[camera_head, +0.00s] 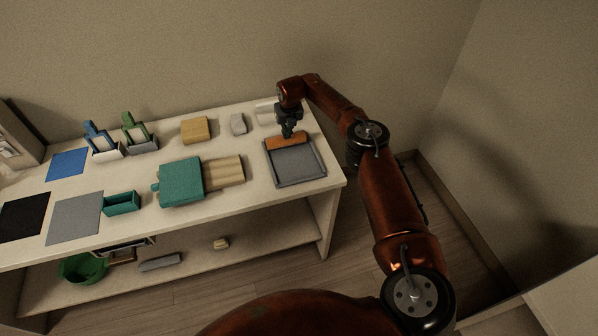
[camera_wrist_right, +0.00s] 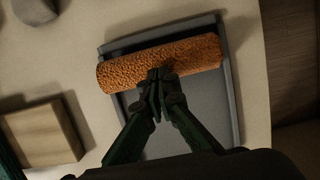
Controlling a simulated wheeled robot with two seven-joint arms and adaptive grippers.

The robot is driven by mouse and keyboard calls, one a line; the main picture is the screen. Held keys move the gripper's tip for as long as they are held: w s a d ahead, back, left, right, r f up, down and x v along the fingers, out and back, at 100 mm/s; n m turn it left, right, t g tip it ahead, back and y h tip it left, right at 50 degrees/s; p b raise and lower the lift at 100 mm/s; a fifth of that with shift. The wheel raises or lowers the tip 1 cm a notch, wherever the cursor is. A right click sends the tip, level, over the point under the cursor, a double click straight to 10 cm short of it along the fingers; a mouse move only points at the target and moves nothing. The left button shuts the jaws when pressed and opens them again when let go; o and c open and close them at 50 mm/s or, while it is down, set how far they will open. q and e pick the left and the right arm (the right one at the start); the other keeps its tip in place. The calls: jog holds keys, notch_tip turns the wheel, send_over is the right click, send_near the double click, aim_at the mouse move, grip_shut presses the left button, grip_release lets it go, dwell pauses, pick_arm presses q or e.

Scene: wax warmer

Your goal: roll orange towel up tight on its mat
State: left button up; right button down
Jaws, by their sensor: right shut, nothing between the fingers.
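The orange towel (camera_head: 288,141) is a rolled cylinder lying across the back end of the grey mat (camera_head: 298,165), which has a raised rim. In the right wrist view the towel roll (camera_wrist_right: 170,62) lies slightly tilted across the mat (camera_wrist_right: 215,105), and its left end sticks out past the rim. My right gripper (camera_head: 289,134) is shut and empty, with its fingertips (camera_wrist_right: 158,76) at the near side of the roll's middle. I cannot tell whether they touch it. The rest of the mat is bare. My left gripper is not in view.
A teal box (camera_head: 181,182) with a wooden board stands left of the mat. A tan block (camera_head: 195,129), a grey piece (camera_head: 238,123) and a pale object (camera_head: 266,112) stand at the back. The table's right edge is close to the mat.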

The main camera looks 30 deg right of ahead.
jog(key=shift+s+f, duration=0.1)
jog(key=shift+f, duration=0.4)
dwell(0.3)
jog(key=shift+b, duration=0.3)
jog(key=shift+w+d+b, duration=0.1)
jog(key=shift+w+b, duration=0.4)
jog(key=shift+b, duration=0.55)
jog(key=shift+r, duration=0.1)
jog(key=shift+w+b, duration=0.3)
jog(key=shift+b, duration=0.4)
jog(key=shift+w+d+r+b, duration=0.1)
jog(key=shift+w+d+b, duration=0.1)
jog(key=shift+b, duration=0.5)
